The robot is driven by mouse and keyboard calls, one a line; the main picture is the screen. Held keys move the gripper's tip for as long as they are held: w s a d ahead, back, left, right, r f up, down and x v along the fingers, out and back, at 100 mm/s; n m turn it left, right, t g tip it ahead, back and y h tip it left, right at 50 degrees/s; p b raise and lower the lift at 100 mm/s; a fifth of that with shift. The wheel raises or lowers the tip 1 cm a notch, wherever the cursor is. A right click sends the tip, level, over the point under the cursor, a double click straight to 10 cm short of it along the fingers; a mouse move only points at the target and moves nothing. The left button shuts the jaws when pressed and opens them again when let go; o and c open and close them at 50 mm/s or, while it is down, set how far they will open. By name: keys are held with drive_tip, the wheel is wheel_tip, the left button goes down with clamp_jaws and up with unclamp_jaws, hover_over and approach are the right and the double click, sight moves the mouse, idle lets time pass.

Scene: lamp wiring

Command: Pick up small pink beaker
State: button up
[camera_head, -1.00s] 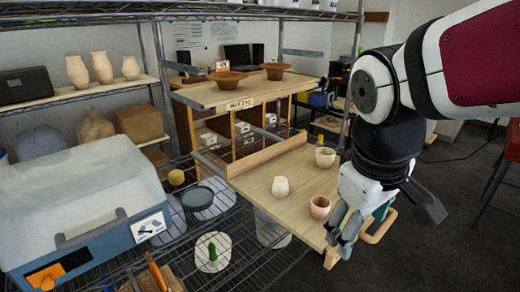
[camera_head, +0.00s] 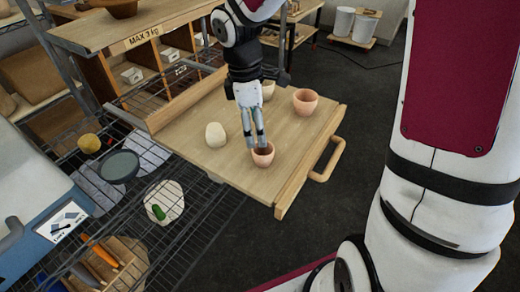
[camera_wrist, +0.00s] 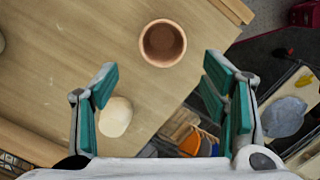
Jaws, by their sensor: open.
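The small pink beaker (camera_head: 263,157) stands upright near the front edge of a wooden board (camera_head: 190,167). It also shows in the wrist view (camera_wrist: 162,44), open mouth up, just beyond and between my fingertips. My gripper (camera_head: 256,143) points down at the beaker, with its fingers at or just above the rim in the head view; contact cannot be told. In the wrist view my gripper (camera_wrist: 160,66) is open and empty. A larger pink pot (camera_head: 305,102) stands further back on the right.
A white rounded pot (camera_head: 215,135) stands left of my gripper. A wooden handle (camera_head: 328,160) juts from the board's right side. A wire shelf with a tool holder (camera_head: 108,265) lies lower left.

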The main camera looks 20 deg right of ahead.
hover_over(263, 154)
drive_tip(key=s+a, duration=0.1)
drive_tip(key=a, duration=0.1)
wheel_tip(263, 154, down, 5)
drive_tip(key=shift+d+r, duration=0.1)
drive_tip(key=shift+r, duration=0.05)
drive_tip(key=shift+s+d+f+b, duration=0.15)
drive_tip(key=shift+d+f+b, duration=0.05)
drive_tip(key=shift+f, duration=0.7)
drive_tip(key=shift+s+d+f+b, duration=0.1)
drive_tip(key=shift+d+f+b, duration=0.05)
drive_tip(key=shift+f, duration=0.7)
drive_tip(key=shift+s+d+f+b, duration=0.15)
drive_tip(key=shift+d+f+b, duration=0.05)
drive_tip(key=shift+f, duration=0.7)
drive_tip(key=c, duration=1.3)
